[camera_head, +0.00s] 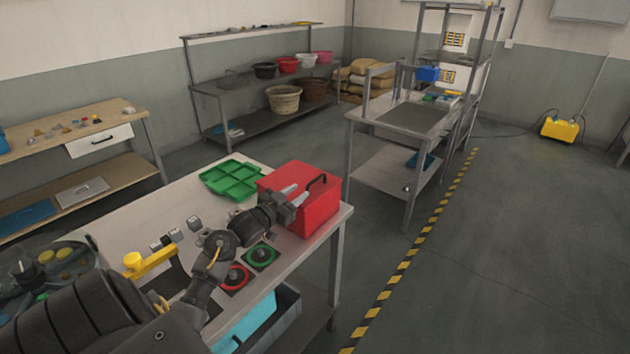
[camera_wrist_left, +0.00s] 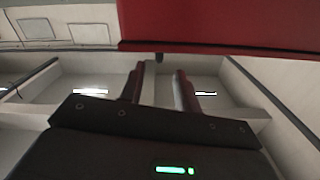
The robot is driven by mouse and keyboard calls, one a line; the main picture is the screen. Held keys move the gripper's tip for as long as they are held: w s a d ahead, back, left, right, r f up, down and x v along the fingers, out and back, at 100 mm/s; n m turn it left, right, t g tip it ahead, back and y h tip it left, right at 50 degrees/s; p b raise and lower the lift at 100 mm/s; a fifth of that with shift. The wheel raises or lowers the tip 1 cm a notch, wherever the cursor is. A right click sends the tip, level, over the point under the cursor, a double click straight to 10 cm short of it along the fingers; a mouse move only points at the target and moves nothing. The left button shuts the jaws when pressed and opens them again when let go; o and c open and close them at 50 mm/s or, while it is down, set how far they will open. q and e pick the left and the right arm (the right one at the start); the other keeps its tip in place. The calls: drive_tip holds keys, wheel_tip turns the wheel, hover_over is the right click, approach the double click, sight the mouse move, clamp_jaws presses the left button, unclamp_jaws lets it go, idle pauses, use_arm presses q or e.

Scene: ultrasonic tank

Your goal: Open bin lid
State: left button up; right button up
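A red bin (camera_head: 318,212) with a black handle (camera_head: 317,181) on its top stands at the far right end of the table. Its lid looks closed. My left gripper (camera_head: 296,193) is at the bin's near left side, with its fingers in front of the bin and short of the handle. In the left wrist view the fingers (camera_wrist_left: 161,75) are apart with nothing held between them. The bin's red underside or edge (camera_wrist_left: 220,27) fills the top of that view, just beyond the fingertips. I cannot tell whether they touch it. My right gripper is not in view.
A green compartment tray (camera_head: 233,178) lies left of the bin. A yellow lever-like part (camera_head: 150,262) is near my forearm. A steel workbench (camera_head: 405,120) stands behind.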

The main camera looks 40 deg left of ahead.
sight(313, 182)
use_arm(q)
drive_tip(key=w+p, duration=0.1)
drive_tip(key=w, duration=0.6)
drive_tip(key=shift+w+p, duration=0.3)
drive_tip(key=shift+p, duration=0.05)
drive_tip(key=shift+w, duration=0.25)
drive_tip(key=shift+w+f, duration=0.1)
drive_tip(key=shift+w, duration=0.05)
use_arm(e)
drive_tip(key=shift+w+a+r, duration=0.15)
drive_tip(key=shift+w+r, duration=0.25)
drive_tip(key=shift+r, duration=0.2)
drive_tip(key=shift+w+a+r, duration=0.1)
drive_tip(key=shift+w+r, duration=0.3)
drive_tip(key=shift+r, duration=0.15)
use_arm(q)
clamp_jaws()
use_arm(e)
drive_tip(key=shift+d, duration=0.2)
